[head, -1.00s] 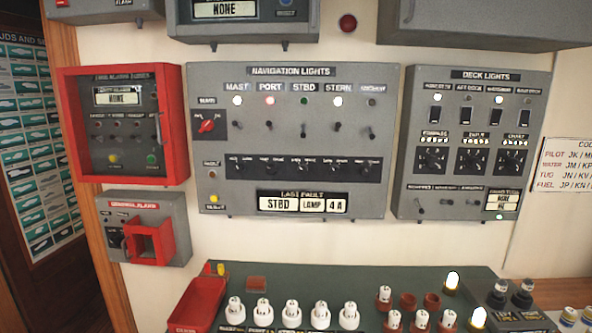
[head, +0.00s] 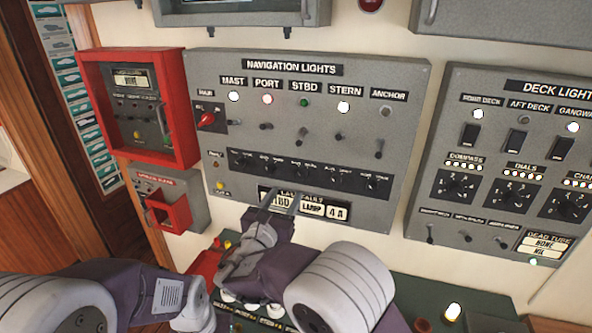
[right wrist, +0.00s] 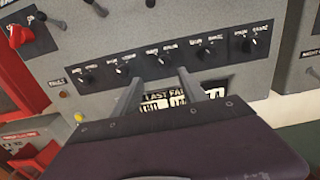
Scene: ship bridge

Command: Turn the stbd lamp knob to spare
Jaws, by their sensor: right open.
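The navigation lights panel (head: 205,75) is grey, with columns for mast, port, stbd, stern and anchor. The stbd lamp knob (head: 299,171) is the third small black knob on the dark strip; it also shows in the right wrist view (right wrist: 163,60). Its pointer setting is too small to read surely. My right gripper (head: 282,200) is open and empty, its two fingers pointing at the panel just below the strip. In the right wrist view the fingers (right wrist: 158,82) lie to either side, below the stbd knob, apparently not touching it. My left gripper is out of view; only its arm shows.
The last fault display (head: 337,211), partly hidden by my gripper, sits below the strip. Toggle levers (head: 304,128) stick out above it. A red-framed box (head: 90,100) is at the left, the deck lights panel (head: 450,110) at the right. A green-topped bench (head: 408,290) lies below.

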